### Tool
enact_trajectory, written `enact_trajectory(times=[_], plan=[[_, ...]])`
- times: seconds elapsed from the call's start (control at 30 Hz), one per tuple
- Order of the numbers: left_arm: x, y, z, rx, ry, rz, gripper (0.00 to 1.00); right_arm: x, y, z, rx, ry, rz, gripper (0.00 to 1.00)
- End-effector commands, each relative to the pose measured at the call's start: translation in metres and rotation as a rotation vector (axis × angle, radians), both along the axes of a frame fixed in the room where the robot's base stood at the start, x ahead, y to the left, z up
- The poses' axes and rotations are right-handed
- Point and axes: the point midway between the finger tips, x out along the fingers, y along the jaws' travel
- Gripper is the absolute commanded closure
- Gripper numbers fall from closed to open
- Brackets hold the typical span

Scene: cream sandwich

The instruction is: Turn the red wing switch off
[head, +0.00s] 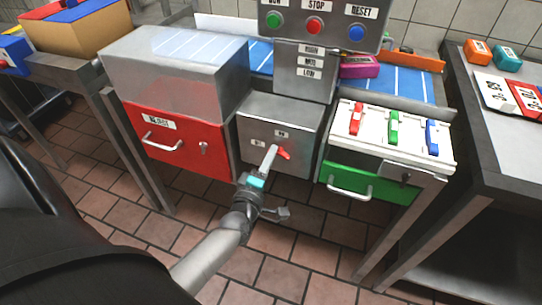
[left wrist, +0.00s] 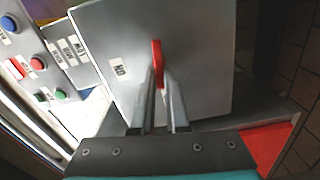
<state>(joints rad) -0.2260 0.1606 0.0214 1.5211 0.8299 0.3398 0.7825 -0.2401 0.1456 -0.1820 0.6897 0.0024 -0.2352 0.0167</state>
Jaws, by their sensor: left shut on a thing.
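The red wing switch (head: 284,154) sits on the front of a grey metal box (head: 305,133) in the middle of the head view. One label is above it and another to its left; both are too small to read surely. My left gripper (head: 272,153) reaches up to the box and is shut on the switch. In the left wrist view, the red wing (left wrist: 156,52) stands between the tips of the two fingers (left wrist: 160,82), beside a label that reads ON. Part of the switch is hidden by the fingers. My right gripper is not in view.
A red drawer (head: 190,152) with a handle is left of the box. A green drawer (head: 372,188) is to the right, under a white panel with red, green and blue levers. A button panel (head: 330,22) stands above. The tiled floor in front is clear.

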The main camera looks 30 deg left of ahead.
Motion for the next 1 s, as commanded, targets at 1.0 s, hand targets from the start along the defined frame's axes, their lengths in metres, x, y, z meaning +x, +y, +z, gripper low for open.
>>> enact_trajectory(times=[1.0], plan=[[-0.0004, -0.0018, -0.004, -0.169, -0.036, -0.003, 0.76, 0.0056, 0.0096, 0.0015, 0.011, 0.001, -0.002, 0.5]])
